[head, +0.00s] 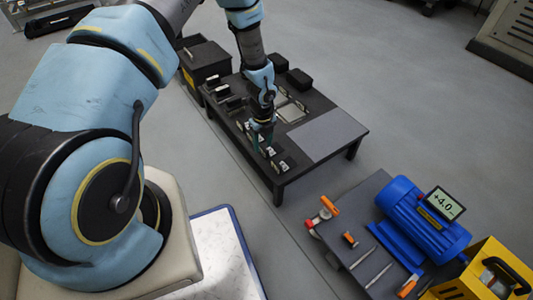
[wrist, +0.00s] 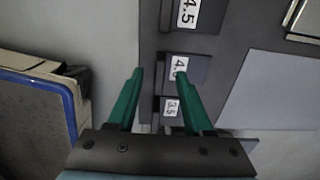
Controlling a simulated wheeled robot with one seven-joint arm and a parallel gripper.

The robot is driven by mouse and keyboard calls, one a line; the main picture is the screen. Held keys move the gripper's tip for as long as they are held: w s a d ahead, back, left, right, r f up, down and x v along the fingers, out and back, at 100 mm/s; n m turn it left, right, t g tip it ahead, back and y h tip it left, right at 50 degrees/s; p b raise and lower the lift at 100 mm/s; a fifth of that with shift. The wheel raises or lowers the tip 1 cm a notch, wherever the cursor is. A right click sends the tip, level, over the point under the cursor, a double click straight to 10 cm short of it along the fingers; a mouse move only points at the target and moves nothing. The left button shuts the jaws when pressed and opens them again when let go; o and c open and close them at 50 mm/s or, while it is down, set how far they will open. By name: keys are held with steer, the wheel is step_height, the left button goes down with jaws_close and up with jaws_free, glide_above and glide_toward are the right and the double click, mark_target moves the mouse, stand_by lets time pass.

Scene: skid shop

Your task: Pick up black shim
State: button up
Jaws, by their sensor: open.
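My gripper (head: 262,143) is over the near left edge of the low black table (head: 275,170). In the wrist view my gripper (wrist: 160,73) has its two green fingers spread apart with nothing held between them. Black blocks with white number labels stand in a row there. The block labelled 4.5 (wrist: 205,15) is at the top, one that seems to read 4.0 (wrist: 194,70) is by the right fingertip, and one reading 3.5 (wrist: 168,106) shows between the fingers. I cannot make out a separate black shim among these dark blocks.
A grey mat (head: 318,135) covers the table's right part. Black boxes (head: 299,78) stand at its back. A blue motor (head: 425,218) with a display reading +4.0 (head: 444,203) sits on a low dark plate with tools, near a yellow case (head: 490,270). Grey floor lies between.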

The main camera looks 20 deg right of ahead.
step_height(320, 180, down, 2)
steer(key=shift+f, duration=0.15)
jaws_close()
stand_by(0.3)
